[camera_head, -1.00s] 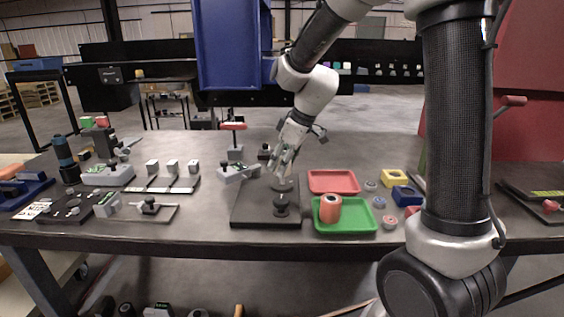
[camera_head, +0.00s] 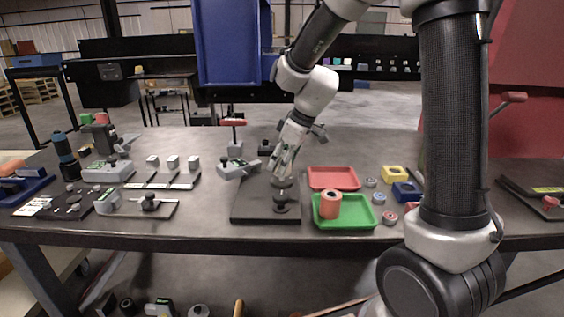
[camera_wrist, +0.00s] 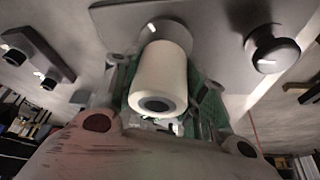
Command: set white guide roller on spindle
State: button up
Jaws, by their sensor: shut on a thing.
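The white guide roller (camera_wrist: 158,80) sits between my gripper's fingers in the wrist view, its near end with a dark bore facing the camera. My gripper (camera_head: 283,177) is shut on it, low over the dark base plate (camera_head: 245,211). Beyond the roller, a round flange (camera_wrist: 168,24) on the plate shows; it also shows under the fingers in the head view (camera_head: 282,184). The spindle itself is not visible, so I cannot tell whether the roller is around it or above it. The fingers mostly hide the roller in the head view.
A black knob (camera_head: 281,203) stands on the plate in front of my gripper and at the right in the wrist view (camera_wrist: 275,52). To the right are a red tray (camera_head: 333,178) and a green tray (camera_head: 350,223) holding an orange roller (camera_head: 330,205). Fixtures stand left.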

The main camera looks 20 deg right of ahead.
jog(key=shift+f, duration=0.25)
jog(key=shift+f, duration=0.35)
jog(key=shift+f, duration=0.1)
dwell(0.5)
jog(key=shift+f, duration=0.35)
jog(key=o, duration=1.7)
jog(key=shift+o, duration=0.2)
jog(key=shift+r, duration=0.1)
jog(key=shift+r, duration=4.4)
